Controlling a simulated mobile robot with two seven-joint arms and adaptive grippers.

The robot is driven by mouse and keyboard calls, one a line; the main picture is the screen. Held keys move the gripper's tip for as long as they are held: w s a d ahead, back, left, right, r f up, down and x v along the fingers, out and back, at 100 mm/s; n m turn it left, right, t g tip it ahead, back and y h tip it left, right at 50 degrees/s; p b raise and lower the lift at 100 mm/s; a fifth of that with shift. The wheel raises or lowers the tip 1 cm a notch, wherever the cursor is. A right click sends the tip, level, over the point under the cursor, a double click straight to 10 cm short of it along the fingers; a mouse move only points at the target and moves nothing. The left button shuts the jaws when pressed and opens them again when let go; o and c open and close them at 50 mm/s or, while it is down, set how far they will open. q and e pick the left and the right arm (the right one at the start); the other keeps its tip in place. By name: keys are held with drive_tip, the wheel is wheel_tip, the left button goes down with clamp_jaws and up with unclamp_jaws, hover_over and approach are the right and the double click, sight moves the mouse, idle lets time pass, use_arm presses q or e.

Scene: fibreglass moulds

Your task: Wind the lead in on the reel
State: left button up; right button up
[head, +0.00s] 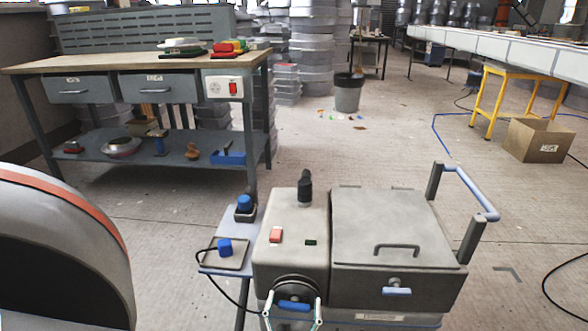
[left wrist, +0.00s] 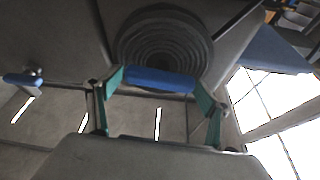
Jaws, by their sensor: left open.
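The dark ringed reel (left wrist: 165,40) is on the front of a grey machine (head: 300,243), and in the head view it (head: 293,285) is partly hidden. A blue crank grip (left wrist: 158,79) sits in front of the reel; it also shows in the head view (head: 294,305). My left gripper (head: 293,316) is open, with its green fingers on either side of the blue grip. A black lead (head: 226,293) runs from a blue plug (head: 225,247) on a side shelf down toward the machine front. My right gripper is not in view.
A lidded box (head: 388,228) with a blue latch (head: 397,291) and a blue side handle (head: 468,190) adjoins on the right. A workbench (head: 135,65) stands behind left. A bin (head: 347,95) and a carton (head: 540,139) stand on the floor, with open space between.

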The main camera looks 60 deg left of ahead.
sight(294, 303)
use_arm(q)
drive_tip(key=shift+r, duration=4.25)
